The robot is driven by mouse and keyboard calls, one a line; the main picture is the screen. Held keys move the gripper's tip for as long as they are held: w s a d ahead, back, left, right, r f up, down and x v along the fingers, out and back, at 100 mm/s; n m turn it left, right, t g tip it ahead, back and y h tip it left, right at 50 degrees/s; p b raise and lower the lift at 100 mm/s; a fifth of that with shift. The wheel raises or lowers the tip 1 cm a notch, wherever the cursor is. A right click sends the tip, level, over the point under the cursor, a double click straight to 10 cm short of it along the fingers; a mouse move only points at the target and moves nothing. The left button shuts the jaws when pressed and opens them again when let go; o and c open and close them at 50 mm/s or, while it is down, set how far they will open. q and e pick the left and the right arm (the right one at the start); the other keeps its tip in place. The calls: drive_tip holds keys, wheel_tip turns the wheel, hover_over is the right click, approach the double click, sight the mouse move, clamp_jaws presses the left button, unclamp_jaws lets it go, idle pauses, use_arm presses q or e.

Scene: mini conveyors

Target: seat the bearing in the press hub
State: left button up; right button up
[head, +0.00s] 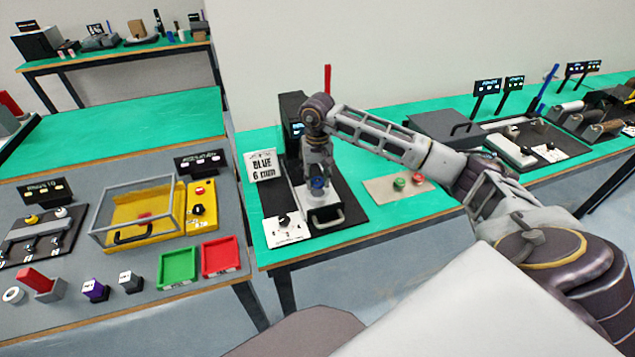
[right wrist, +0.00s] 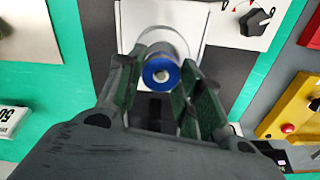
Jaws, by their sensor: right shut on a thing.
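The blue bearing (head: 317,183) is held in my right gripper (head: 317,175) over the white plate of the press (head: 331,205). In the right wrist view the bearing (right wrist: 162,72) is a blue ring with a grey centre, between the two fingers of the gripper (right wrist: 157,68). A round pale hub (right wrist: 168,40) shows just behind the bearing on the white plate. The bearing partly covers the hub, so I cannot tell whether they touch. My left gripper is not in view.
A sign reading BLUE 6 mm (head: 263,166) stands left of the press. A white panel with a black knob (head: 285,229) lies at front left. A green bearing (head: 400,183) and a red bearing (head: 418,179) rest on a beige mat (head: 385,192) to the right.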

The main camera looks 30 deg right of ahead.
sight(318, 180)
wheel_tip(318, 180, down, 2)
drive_tip(key=shift+f, duration=0.25)
drive_tip(key=shift+f+b, duration=0.2)
drive_tip(key=shift+b, duration=0.2)
drive_tip(key=shift+f, duration=0.15)
drive_tip(key=o, duration=1.1)
drive_tip(key=shift+r+p, duration=0.45)
drive_tip(key=shift+r, duration=0.45)
wheel_tip(318, 180, up, 4)
wheel_tip(318, 180, up, 5)
drive_tip(key=shift+r+b, duration=0.1)
drive_tip(key=shift+b, duration=0.35)
drive_tip(key=shift+r, duration=0.35)
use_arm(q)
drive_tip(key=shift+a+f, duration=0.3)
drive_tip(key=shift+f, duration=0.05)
use_arm(e)
drive_tip(key=shift+r, duration=0.75)
